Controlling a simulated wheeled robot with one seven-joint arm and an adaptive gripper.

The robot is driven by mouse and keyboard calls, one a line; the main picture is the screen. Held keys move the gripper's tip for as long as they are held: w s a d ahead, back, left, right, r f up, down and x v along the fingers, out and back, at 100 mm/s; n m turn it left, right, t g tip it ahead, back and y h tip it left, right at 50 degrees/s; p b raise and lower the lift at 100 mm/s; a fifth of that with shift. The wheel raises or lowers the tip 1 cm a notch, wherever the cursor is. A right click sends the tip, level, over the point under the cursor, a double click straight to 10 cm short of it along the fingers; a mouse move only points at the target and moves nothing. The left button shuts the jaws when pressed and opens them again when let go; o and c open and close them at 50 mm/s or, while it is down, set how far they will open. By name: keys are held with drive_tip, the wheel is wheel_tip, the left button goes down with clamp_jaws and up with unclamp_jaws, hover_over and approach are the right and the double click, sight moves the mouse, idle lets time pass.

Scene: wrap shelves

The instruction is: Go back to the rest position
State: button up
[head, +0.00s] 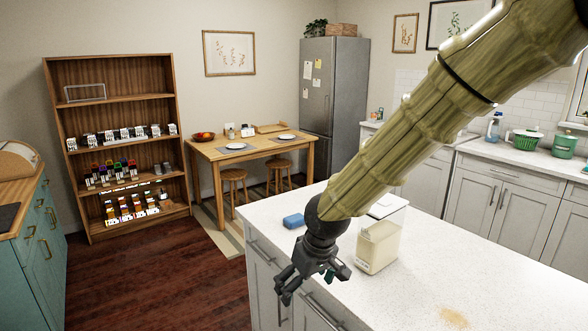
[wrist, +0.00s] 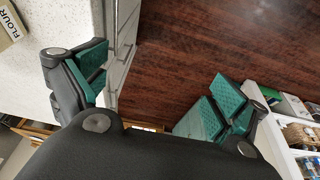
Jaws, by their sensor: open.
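My gripper (head: 306,277) hangs off the end of my arm at the near left edge of the white island counter (head: 420,290) in the head view. Its fingers are spread and nothing is between them. In the wrist view my gripper (wrist: 150,95) shows its two green-padded fingers wide apart, with only dark wood floor (wrist: 190,50) and a strip of grey drawers (wrist: 122,45) behind. A clear container (head: 378,245) with pale contents stands on the counter just right of my gripper, apart from it.
A wooden shelf unit (head: 108,77) with rows of small items stands at the left back. A wooden table (head: 240,155) with stools and a grey fridge (head: 345,90) are at the back. A teal cabinet (head: 45,240) is at the left. The floor (head: 160,275) between is clear.

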drive_tip(key=s+d+f+m+g, duration=0.15)
drive_tip(key=s+f, duration=0.35)
drive_tip(key=f, duration=0.5)
drive_tip(key=s+d+f+m+y, duration=0.1)
drive_tip(key=s+d+f, duration=0.3)
drive_tip(key=f, duration=0.5)
drive_tip(key=s+d+f+m+g, duration=0.1)
drive_tip(key=s+d+f+m, duration=0.1)
drive_tip(key=s+f, duration=0.6)
drive_tip(key=s+d+f+m+h, duration=0.1)
drive_tip(key=s+d+f, duration=0.5)
drive_tip(key=s, duration=0.3)
drive_tip(key=s+d+f+m+h, duration=0.1)
drive_tip(key=s+d+f+h, duration=0.1)
drive_tip(key=s+d+f, duration=0.5)
wheel_tip(320, 180, down, 2)
drive_tip(key=shift+s+m, duration=0.35)
drive_tip(key=shift+s, duration=0.85)
drive_tip(key=shift+c, duration=0.3)
